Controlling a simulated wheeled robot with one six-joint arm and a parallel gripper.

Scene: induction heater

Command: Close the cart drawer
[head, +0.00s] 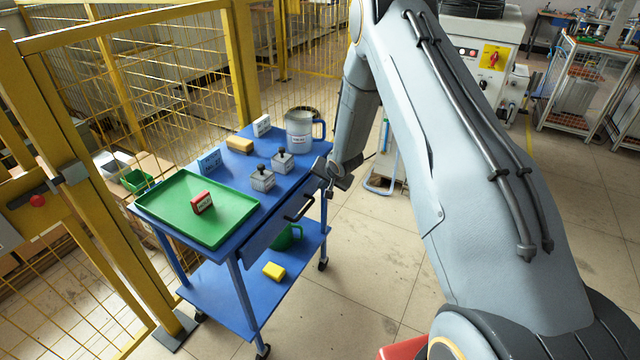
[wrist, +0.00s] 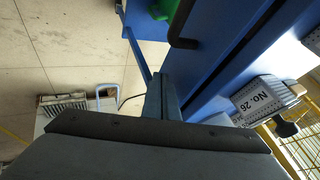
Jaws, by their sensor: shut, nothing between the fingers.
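The blue cart (head: 228,262) stands left of centre in the head view. Its drawer (head: 268,238) is on the side facing right and has a dark bar handle (head: 299,207). The handle also shows at the top of the wrist view (wrist: 184,28). A dark band runs between the drawer front and the tabletop edge in the wrist view; I cannot tell exactly how far the drawer stands out. My gripper (head: 327,174) is shut and empty at the cart's far right corner, beside the drawer's far end. Whether it touches is unclear.
On the cart top are a green tray (head: 172,205) with a red block (head: 202,203), a grey jug (head: 299,130), several blocks and knobbed weights. A yellow block (head: 273,270) lies on the lower shelf. Yellow fencing (head: 150,85) stands behind.

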